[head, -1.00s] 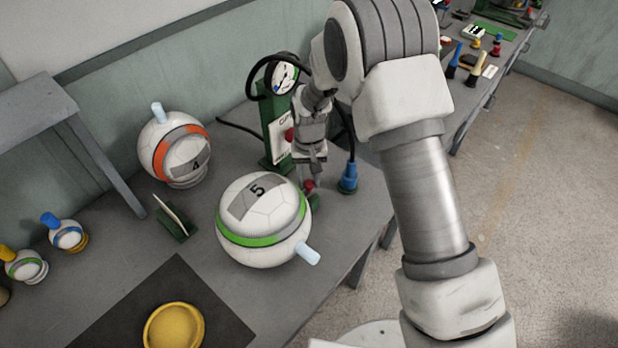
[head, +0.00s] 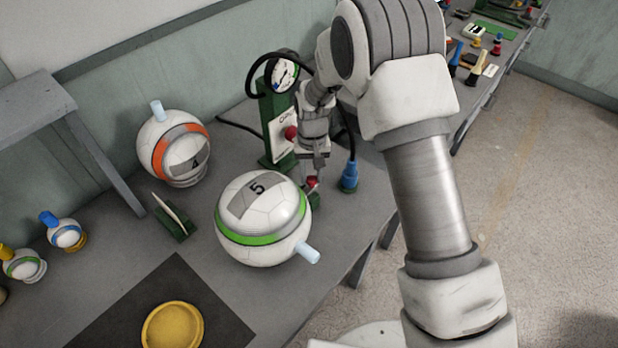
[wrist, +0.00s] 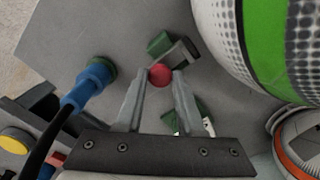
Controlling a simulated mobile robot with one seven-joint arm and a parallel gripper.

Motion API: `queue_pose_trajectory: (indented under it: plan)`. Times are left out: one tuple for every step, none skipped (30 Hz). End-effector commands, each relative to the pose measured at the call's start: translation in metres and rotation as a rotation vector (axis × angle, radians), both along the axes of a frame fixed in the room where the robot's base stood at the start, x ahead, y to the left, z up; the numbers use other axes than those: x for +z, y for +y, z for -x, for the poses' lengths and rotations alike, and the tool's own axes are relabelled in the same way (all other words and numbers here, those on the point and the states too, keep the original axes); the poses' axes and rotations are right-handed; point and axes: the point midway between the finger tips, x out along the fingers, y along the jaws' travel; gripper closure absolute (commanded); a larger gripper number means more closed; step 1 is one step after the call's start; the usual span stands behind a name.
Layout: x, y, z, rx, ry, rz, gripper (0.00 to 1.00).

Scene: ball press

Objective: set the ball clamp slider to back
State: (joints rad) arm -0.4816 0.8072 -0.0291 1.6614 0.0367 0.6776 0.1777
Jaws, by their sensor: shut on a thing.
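My gripper (head: 313,176) reaches down beside the large ball with the green band and number 5 (head: 262,215). In the wrist view my gripper's two fingers (wrist: 158,78) are shut on a small red knob (wrist: 160,75). The knob belongs to the slider of the green ball clamp, whose green and grey parts (wrist: 161,43) show beyond the fingertips. In the head view the red knob (head: 312,181) is small at my fingertips, and the green clamp part (head: 314,199) is mostly hidden by the ball.
A green gauge stand (head: 272,125) stands behind my wrist. A blue plug (head: 349,177) is just right of the gripper. Ball 4 with an orange band (head: 157,142) is at the back left.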

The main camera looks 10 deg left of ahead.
Motion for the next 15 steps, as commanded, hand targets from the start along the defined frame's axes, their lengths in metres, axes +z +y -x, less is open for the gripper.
queue_pose_trajectory:
  plan:
    - [0.0001, -0.0024, -0.0048, -0.002, -0.008, 0.0, 1.0]
    - [0.0008, -0.0025, -0.0048, -0.001, -0.008, 0.0, 1.0]
    - [0.0012, -0.0026, -0.0048, -0.001, -0.009, 0.001, 1.0]
    - [0.0013, -0.0027, -0.0051, -0.002, -0.009, 0.001, 1.0]
    - [0.0013, -0.0029, -0.0052, -0.002, -0.009, 0.001, 1.0]
    - [0.0013, -0.003, -0.0054, -0.002, -0.01, 0.0, 1.0]
    - [0.0013, -0.0032, -0.0056, -0.002, -0.01, 0.0, 1.0]
    - [0.0014, -0.0033, -0.0058, -0.003, -0.012, 0.001, 0.6]
    - [0.0014, -0.0034, -0.0057, -0.003, -0.011, 0.001, 0.52]
    - [0.0013, -0.0033, -0.0056, -0.003, -0.01, 0.0, 0.47]
    - [0.0013, -0.0032, -0.0054, -0.003, -0.01, 0.0, 0.42]
    - [0.0012, -0.0029, -0.005, -0.003, -0.009, 0.001, 0.34]
    - [0.0011, -0.0029, -0.0048, -0.003, -0.008, 0.001, 0.33]
    - [0.001, -0.0027, -0.0046, -0.002, -0.008, 0.0, 0.33]
    - [0.0009, -0.0025, -0.0043, -0.002, -0.007, 0.0, 0.33]
